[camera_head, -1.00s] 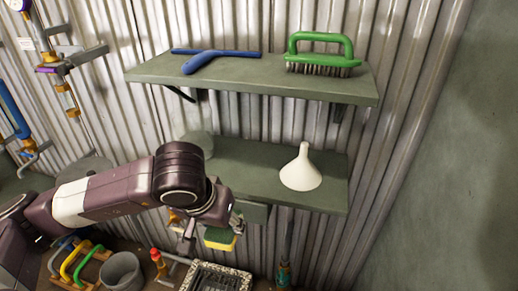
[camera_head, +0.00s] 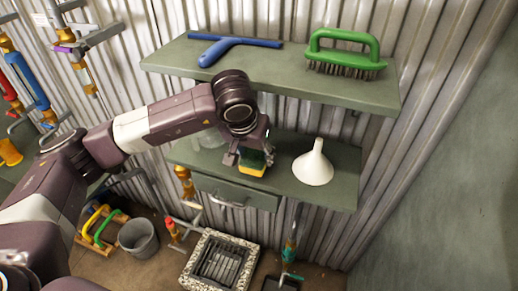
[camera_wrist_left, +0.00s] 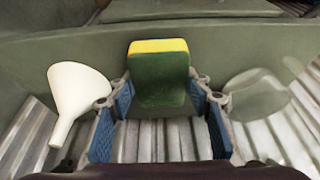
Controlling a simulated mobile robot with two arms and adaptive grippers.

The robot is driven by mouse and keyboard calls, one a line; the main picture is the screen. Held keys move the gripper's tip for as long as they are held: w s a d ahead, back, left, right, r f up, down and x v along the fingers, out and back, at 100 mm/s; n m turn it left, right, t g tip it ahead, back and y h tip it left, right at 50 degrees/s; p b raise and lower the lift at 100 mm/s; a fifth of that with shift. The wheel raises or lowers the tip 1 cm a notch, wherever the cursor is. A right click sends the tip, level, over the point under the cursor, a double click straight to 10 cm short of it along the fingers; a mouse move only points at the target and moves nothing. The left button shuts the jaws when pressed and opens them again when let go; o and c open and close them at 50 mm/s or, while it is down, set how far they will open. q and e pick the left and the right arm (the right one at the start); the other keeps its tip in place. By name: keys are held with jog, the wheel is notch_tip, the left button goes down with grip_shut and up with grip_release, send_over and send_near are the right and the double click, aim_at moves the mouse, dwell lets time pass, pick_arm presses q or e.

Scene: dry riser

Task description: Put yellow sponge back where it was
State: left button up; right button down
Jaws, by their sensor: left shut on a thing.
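The yellow sponge (camera_head: 250,170), with a dark green scouring side, is at the lower shelf (camera_head: 335,190), left of the white funnel (camera_head: 314,166). My left gripper (camera_head: 248,156) is shut on it. In the left wrist view the sponge (camera_wrist_left: 159,75) sits between the blue finger pads of my left gripper (camera_wrist_left: 160,98), its green side facing the camera and its yellow edge at the top. I cannot tell whether the sponge touches the shelf. My right gripper is not in view.
The funnel (camera_wrist_left: 75,95) and a clear round container (camera_wrist_left: 257,95) flank the sponge. The upper shelf (camera_head: 270,80) above holds a blue squeegee (camera_head: 225,46) and a green brush (camera_head: 342,52). A drawer (camera_head: 236,192) hangs below the lower shelf. A bucket (camera_head: 138,238) and a grate (camera_head: 217,261) are on the floor.

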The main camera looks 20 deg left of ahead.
aim_at(259, 153)
pick_arm(q)
jog(key=shift+w+f, duration=0.15)
jog(key=shift+w, duration=0.15)
jog(key=shift+w+f+p, duration=0.75)
jog(key=shift+w+f, duration=0.2)
jog(key=shift+w, duration=0.25)
jog(key=shift+w+f, duration=0.1)
jog(key=shift+f, duration=0.05)
jog(key=shift+f+b, duration=0.15)
jog(key=shift+b, duration=0.2)
jog(key=o, duration=1.2)
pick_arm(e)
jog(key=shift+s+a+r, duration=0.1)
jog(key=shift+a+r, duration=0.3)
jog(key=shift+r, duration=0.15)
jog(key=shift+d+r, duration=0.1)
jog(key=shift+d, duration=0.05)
